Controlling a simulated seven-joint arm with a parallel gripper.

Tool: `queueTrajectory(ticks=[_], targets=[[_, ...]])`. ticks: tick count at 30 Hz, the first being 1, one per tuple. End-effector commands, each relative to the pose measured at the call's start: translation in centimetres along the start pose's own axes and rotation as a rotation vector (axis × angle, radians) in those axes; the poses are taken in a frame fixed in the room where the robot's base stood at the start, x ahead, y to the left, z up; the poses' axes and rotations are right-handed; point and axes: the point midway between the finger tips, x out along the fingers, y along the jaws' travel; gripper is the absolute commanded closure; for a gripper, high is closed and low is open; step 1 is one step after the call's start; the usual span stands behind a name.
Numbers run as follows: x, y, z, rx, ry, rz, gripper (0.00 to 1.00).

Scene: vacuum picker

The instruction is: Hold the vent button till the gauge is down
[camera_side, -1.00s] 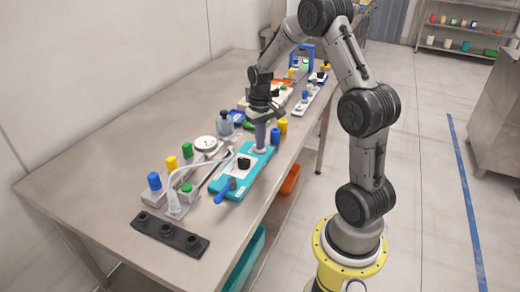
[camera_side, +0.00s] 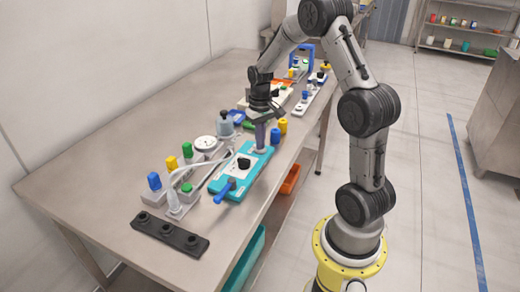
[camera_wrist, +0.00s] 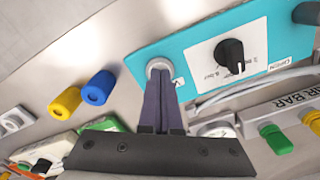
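The teal panel (camera_side: 258,168) lies on the workbench; it also shows in the wrist view (camera_wrist: 215,28). A round pale button (camera_wrist: 158,65) is at its end, beside a partly hidden label that seems to begin with V. My gripper (camera_wrist: 162,76) has its two fingers together, with the tips at this button and covering part of it. In the side view, my gripper (camera_side: 260,146) points down over the panel's far end. Whether the button is pressed in cannot be told. A round white gauge (camera_side: 206,143) stands left of the panel; its needle is too small to read.
The panel carries a dark knob (camera_wrist: 230,52) and a blue lever (camera_side: 226,188). Blue (camera_side: 275,137) and yellow (camera_side: 283,125) cylinders stand near my gripper. A grey block with coloured caps and a hose lies left of the panel. A black bar (camera_side: 170,234) lies at the near end.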

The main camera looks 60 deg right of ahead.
Motion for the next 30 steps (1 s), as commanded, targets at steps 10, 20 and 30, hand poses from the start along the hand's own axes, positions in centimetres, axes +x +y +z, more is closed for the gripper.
queueTrajectory(ticks=[10, 20, 30], targets=[[-1.6, 0.0, 0.0, 0.0, 0.001, 0.0, 1.0], [-4.1, 0.0, 0.0, 0.0, 0.002, 0.0, 1.0], [-6.0, 0.0, 0.0, 0.0, 0.001, 0.0, 1.0]])
